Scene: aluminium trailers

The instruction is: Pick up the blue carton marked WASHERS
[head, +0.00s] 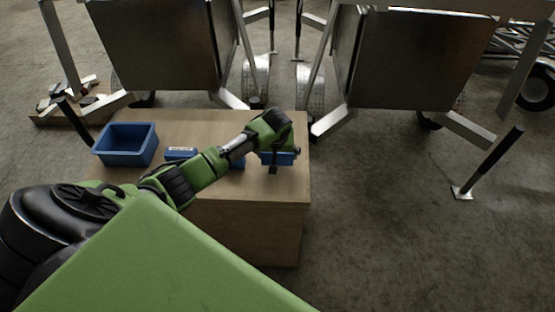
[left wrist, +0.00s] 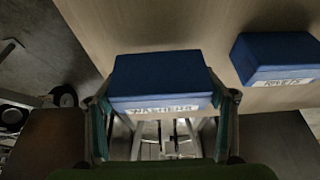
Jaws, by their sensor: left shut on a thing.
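The blue carton marked WASHERS (left wrist: 162,82) sits between the two fingers of my left gripper (left wrist: 162,112) in the left wrist view, its white label facing the camera. The fingers are shut on its two sides. In the head view my left gripper (head: 278,160) is over the right end of the wooden table, and part of the carton (head: 286,158) shows below the wrist. I cannot tell whether the carton touches the tabletop. My right gripper is not in view.
A second blue carton (left wrist: 277,60) with a blurred label stands apart to the right in the wrist view. On the table (head: 255,187) are an open blue bin (head: 125,160) and another blue carton (head: 181,153).

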